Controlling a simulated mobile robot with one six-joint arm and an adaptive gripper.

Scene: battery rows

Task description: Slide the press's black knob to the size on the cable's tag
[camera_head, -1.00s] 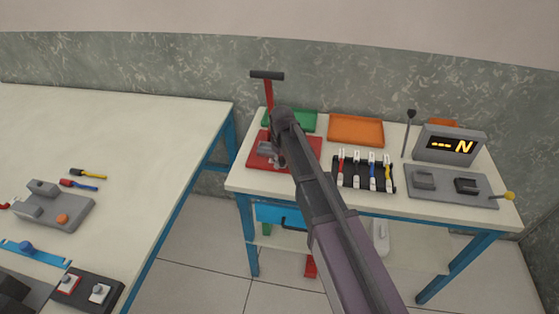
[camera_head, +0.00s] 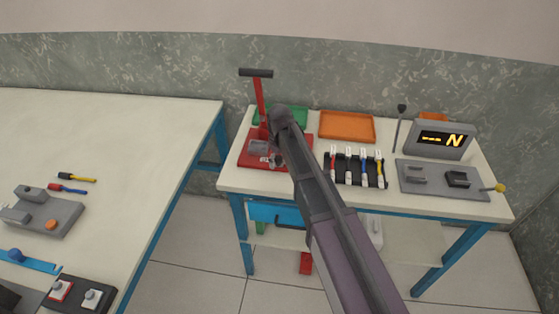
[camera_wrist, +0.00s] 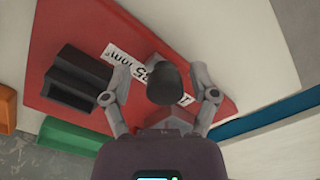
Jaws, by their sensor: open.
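The red press (camera_head: 246,161) stands on the far table at its left end, with an upright red lever and a black crossbar. In the wrist view its red base (camera_wrist: 65,25) bears a dark grey block (camera_wrist: 78,78) and a white size strip (camera_wrist: 122,60), partly hidden and not fully readable. The black knob (camera_wrist: 166,84) lies over the strip. My gripper (camera_wrist: 160,78) is open, a finger on each side of the knob; contact cannot be told. It also shows over the press in the head view (camera_head: 276,158). Several tagged cables (camera_head: 357,168) stand in a black rack; their tags are too small to read.
A green tray (camera_head: 294,115) and an orange tray (camera_head: 347,127) lie behind. A display unit (camera_head: 441,140) and a grey plate (camera_head: 415,188) are at the right. The left table (camera_head: 120,130) is largely clear, with small tools at its front.

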